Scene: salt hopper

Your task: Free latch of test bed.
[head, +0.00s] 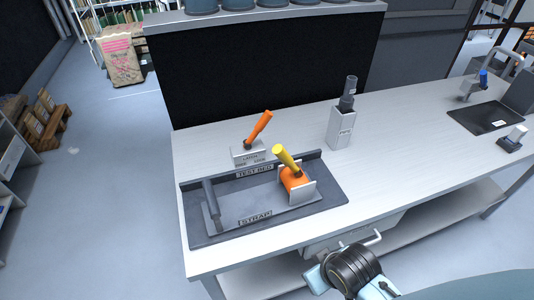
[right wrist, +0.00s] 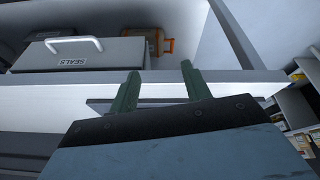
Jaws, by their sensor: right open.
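The test bed (head: 333,196) is a dark grey tray with a raised back wall, lying at the left end of the white bench. Behind it stands a small grey block with an orange lever, the latch (head: 259,129), its lever tilted up to the right. Inside the bed, at its right, an orange cylinder (head: 291,182) with a yellow lever (head: 285,159) sits in a pale bracket. A grey bar (head: 211,199) stands at the left of the bed, near a STRAP label. My right gripper (right wrist: 158,84) is open and empty, below the bench's front edge. My left gripper is out of view.
A grey holder (head: 342,127) with a dark tool stands right of the latch. A drawer marked SEALS (right wrist: 75,56) with a white handle is under the bench. A black mat (head: 487,117) lies at the far right. The bench middle is clear.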

